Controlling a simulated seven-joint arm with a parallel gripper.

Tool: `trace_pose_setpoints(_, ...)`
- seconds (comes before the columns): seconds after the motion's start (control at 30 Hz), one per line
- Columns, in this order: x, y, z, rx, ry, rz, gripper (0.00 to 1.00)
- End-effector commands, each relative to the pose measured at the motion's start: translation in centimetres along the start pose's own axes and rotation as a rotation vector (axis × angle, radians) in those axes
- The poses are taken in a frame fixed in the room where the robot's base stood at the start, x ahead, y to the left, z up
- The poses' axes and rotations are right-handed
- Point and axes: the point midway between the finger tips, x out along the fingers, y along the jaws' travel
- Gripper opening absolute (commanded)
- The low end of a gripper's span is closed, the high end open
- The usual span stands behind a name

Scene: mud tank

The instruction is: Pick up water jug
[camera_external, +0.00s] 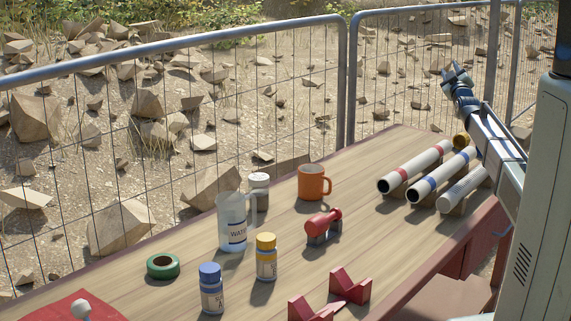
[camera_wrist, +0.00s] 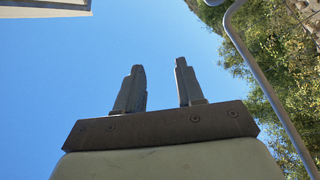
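The water jug (camera_external: 232,222) is a translucent pale container with a dark "WATER" label and a handle on its right side. It stands upright on the wooden table, left of the middle in the external view. My gripper is seen in the wrist view (camera_wrist: 160,88) with its two fingers apart and nothing between them, against blue sky. The jug does not show in the wrist view.
Close around the jug are a grey-lidded jar (camera_external: 259,190), a yellow-capped bottle (camera_external: 266,258), a blue-capped bottle (camera_external: 211,290) and green tape (camera_external: 163,266). An orange mug (camera_external: 313,183), a red-handled tool (camera_external: 323,226) and several tubes (camera_external: 415,168) lie rightward. A wire fence (camera_external: 348,80) stands behind.

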Motion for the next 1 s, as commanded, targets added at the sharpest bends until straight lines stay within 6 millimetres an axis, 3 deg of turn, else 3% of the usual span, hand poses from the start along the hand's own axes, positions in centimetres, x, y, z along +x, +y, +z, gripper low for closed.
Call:
trace_pose_setpoints(0.03, -0.2, -1.8, -3.0, -0.034, 0.04, -0.015, 0.37)
trace_pose_setpoints(0.1, -0.8, -4.4, -6.0, -0.095, 0.08, -0.044, 0.37)
trace_pose_setpoints(0.3, -4.5, -13.6, -12.3, -0.322, 0.157, -0.176, 0.37)
trace_pose_setpoints(0.6, -13.2, -26.9, -18.5, -0.73, 0.27, -0.372, 0.37)
trace_pose_setpoints(0.8, -19.9, -33.8, -22.1, -1.012, 0.369, -0.451, 0.37)
trace_pose_setpoints(1.0, -26.9, -38.9, -25.5, -1.3, 0.479, -0.479, 0.37)
